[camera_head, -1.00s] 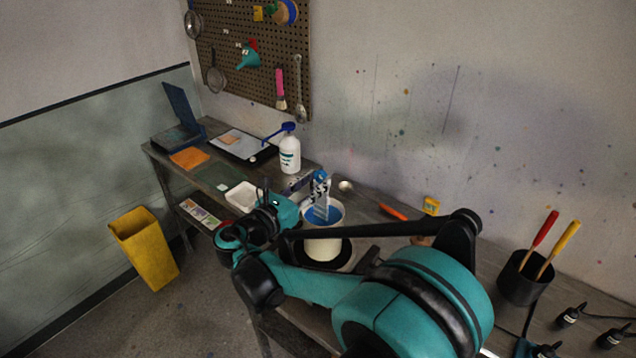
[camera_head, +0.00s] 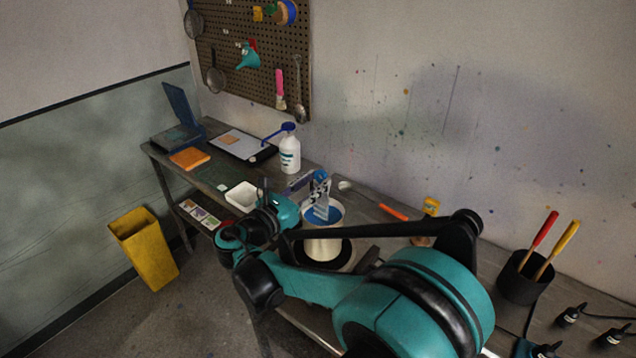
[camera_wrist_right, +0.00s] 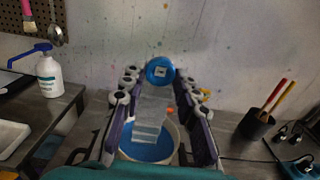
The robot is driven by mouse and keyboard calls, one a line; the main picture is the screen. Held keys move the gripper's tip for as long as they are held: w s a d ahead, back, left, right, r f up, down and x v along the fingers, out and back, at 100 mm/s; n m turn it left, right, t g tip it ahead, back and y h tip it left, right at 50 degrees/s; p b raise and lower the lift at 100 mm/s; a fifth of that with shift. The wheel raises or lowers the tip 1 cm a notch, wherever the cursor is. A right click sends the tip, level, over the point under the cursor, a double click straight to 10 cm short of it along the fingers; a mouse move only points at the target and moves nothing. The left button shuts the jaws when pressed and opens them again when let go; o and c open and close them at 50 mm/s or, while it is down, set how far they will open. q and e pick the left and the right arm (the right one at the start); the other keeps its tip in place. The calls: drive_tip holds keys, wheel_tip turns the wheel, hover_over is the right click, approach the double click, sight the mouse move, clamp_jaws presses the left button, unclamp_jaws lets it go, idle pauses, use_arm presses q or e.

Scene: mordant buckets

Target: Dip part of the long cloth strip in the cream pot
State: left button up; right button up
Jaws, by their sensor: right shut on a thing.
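The cream pot (camera_head: 323,246) stands on the bench and holds blue liquid (camera_head: 333,214), which also shows in the wrist view (camera_wrist_right: 146,154). My right gripper (camera_wrist_right: 160,76) is above the pot, its fingers shut on the blue round top piece (camera_wrist_right: 159,66) of the long cloth strip. The pale, banded strip (camera_wrist_right: 151,108) hangs from it over the pot. Its lower part meets the blue surface in the picture; how deep it goes is hidden. In the head view my right gripper (camera_head: 319,181) and forearm cover part of the pot's left side. My left gripper is out of view.
A white bottle with a blue pump (camera_head: 290,154) stands behind and left of the pot. A white tray (camera_head: 241,196) is left of it. A black cup with red and yellow handles (camera_head: 518,283) is at the right. A yellow bin (camera_head: 146,250) stands on the floor.

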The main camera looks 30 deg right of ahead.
drive_tip(key=shift+a, duration=0.15)
wheel_tip(320, 180, up, 7)
drive_tip(key=d+p, duration=0.1)
drive_tip(key=p, duration=0.4)
drive_tip(key=shift+s+d+p, duration=0.3)
idle(1.4)
drive_tip(key=shift+r, duration=0.15)
idle(2.8)
